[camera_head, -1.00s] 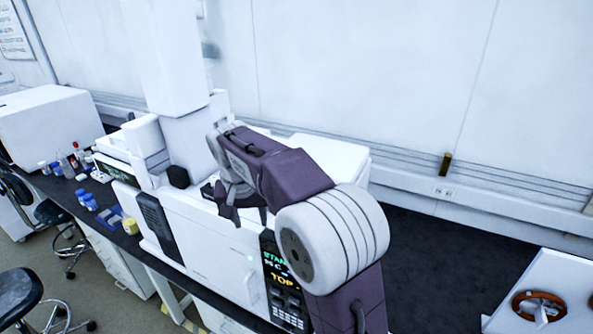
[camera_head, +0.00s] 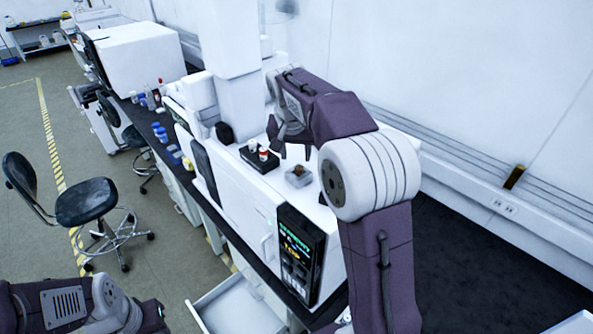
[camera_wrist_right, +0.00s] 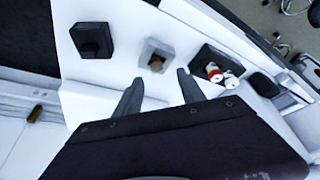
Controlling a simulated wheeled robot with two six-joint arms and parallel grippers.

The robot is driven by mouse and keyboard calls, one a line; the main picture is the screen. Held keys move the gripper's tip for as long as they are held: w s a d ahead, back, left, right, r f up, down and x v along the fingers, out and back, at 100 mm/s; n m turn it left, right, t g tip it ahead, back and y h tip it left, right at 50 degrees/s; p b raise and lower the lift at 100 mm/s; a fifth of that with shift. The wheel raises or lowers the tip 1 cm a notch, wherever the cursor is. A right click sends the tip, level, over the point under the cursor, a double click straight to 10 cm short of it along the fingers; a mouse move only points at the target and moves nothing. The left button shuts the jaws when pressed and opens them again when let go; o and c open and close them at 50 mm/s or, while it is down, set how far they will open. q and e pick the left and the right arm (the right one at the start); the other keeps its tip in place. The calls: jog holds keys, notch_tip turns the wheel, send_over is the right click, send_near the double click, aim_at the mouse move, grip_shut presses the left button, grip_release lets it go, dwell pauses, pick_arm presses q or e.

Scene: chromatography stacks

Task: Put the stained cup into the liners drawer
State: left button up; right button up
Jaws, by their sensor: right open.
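On top of the white instrument a small grey square dish (camera_head: 299,176) holds something brown; it also shows in the right wrist view (camera_wrist_right: 146,51). I cannot tell whether the brown thing (camera_wrist_right: 156,63) is the stained cup. A black tray (camera_head: 258,164) beside it holds small white and red pieces (camera_wrist_right: 217,73). My right gripper (camera_head: 289,148) is above the instrument top, open and empty, its fingers pointing toward the dish (camera_wrist_right: 160,82) and apart from it. An open white drawer (camera_head: 238,312), possibly the liners drawer, juts out below the bench. My left arm shows at lower left, its gripper out of frame.
Another black square holder (camera_wrist_right: 92,40) stands on the instrument top. The instrument's display panel (camera_head: 297,255) faces the front. Bottles and blue-capped jars (camera_head: 160,133) line the bench at left. A black stool (camera_head: 85,203) stands on the open floor.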

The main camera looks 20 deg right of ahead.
aim_at(298, 165)
jog(key=shift+s+d+f, duration=0.1)
jog(key=shift+d+f, duration=0.15)
jog(key=shift+d, duration=0.25)
jog(key=shift+d+f, duration=0.2)
jog(key=shift+d, duration=0.3)
jog(key=f, duration=0.1)
jog(key=w+f+p, duration=0.1)
jog(key=f, duration=0.1)
jog(key=w+f+p, duration=0.1)
jog(key=shift+a+f, duration=0.2)
jog(key=shift+a, duration=0.2)
jog(key=shift+d+f, duration=0.1)
jog(key=shift+f, duration=0.05)
jog(key=shift+d, duration=0.35)
jog(key=shift+c, duration=0.7)
jog(key=shift+s, duration=0.1)
jog(key=c, duration=0.5)
grip_shut()
pick_arm(q)
jog(key=shift+d+r, duration=0.15)
jog(key=shift+r, duration=0.45)
jog(key=shift+d+r, duration=0.15)
jog(key=shift+r, duration=0.4)
pick_arm(e)
jog(key=shift+a, duration=0.25)
